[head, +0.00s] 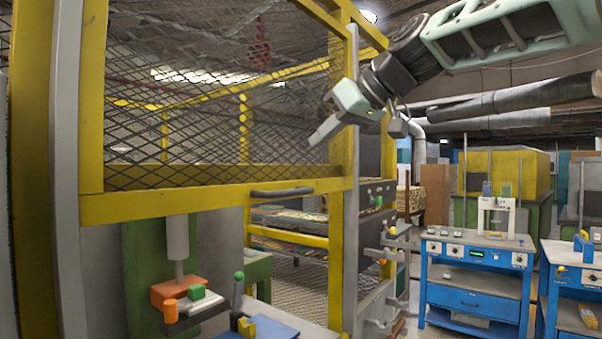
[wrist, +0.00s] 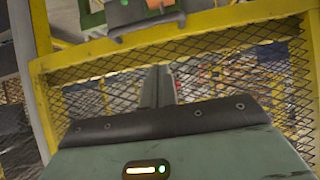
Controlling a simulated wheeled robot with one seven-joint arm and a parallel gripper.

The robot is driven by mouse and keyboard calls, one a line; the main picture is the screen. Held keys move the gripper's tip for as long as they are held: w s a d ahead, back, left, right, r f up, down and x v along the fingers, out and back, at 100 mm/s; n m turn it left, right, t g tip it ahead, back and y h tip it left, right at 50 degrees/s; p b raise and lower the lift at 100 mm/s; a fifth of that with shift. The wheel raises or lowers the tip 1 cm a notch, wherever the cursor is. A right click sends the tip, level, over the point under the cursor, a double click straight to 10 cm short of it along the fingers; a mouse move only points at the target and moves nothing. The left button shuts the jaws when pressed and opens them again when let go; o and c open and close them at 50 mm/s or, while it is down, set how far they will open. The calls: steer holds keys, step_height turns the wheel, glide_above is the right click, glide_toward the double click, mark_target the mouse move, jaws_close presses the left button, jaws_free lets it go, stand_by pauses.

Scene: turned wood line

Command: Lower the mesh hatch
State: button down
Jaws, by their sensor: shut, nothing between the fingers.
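The mesh hatch (head: 215,203) is a yellow frame with dark wire mesh, at the upper left of the head view. It stands raised, with an open gap below its bottom rail. A dark bar handle (head: 282,191) sits on that rail, right of its middle. The hatch also shows in the wrist view (wrist: 220,22), with the handle (wrist: 148,25) near the top. My gripper (head: 322,132) is in front of the mesh's right part, above the handle and apart from it. Its fingers are together and empty, and also show in the wrist view (wrist: 158,85).
Below the hatch are an orange block (head: 178,291), a green-knobbed lever (head: 238,290) and a grey spindle (head: 177,240). A grey post with knobs and levers (head: 375,260) stands right of the opening. Blue workbenches (head: 475,275) stand farther right, with floor between.

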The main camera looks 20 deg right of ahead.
steer(key=w+a+f+p, duration=0.2)
steer(key=w+a+f, duration=0.1)
steer(key=w+f, duration=0.2)
steer(key=shift+a+f, duration=0.4)
steer(key=shift+f, duration=1)
steer(key=shift+f, duration=0.1)
step_height(320, 180, down, 49)
steer(key=b, duration=5.1)
steer(key=shift+f, duration=0.3)
